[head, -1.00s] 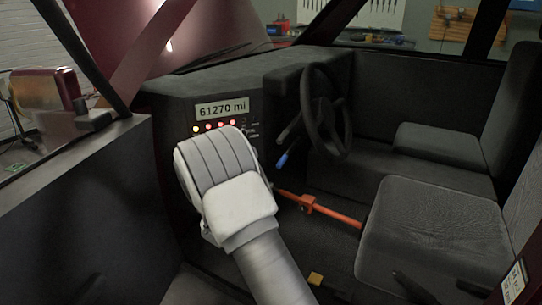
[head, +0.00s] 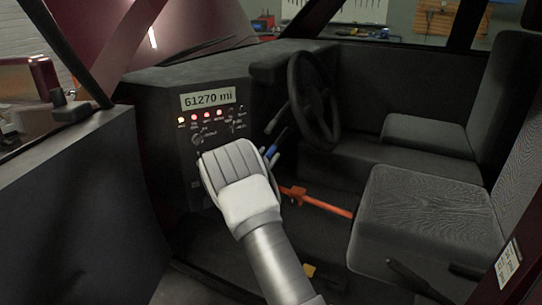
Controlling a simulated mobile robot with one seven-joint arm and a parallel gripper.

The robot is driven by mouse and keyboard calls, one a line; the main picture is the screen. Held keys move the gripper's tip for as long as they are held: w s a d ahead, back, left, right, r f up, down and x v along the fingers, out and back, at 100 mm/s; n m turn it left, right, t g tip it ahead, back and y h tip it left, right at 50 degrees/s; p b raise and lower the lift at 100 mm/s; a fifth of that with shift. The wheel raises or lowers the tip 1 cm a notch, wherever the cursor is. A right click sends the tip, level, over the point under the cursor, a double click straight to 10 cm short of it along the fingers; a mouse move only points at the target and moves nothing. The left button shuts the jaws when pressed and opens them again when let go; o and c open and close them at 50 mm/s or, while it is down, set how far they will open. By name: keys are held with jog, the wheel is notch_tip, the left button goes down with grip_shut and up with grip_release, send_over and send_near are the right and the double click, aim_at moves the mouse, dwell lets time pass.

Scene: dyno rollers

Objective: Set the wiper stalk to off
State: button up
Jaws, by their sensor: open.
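A dash panel (head: 190,165) with a mileage display (head: 208,98), lit lamps and knobs is left of my arm. An orange bar (head: 318,203) crosses the footwell below the wheel. Seats (head: 425,215) are at the right. The door (head: 75,200) is at the left.

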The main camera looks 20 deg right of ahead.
aim_at(271, 149)
jog(key=shift+x, duration=1.55)
grip_shut()
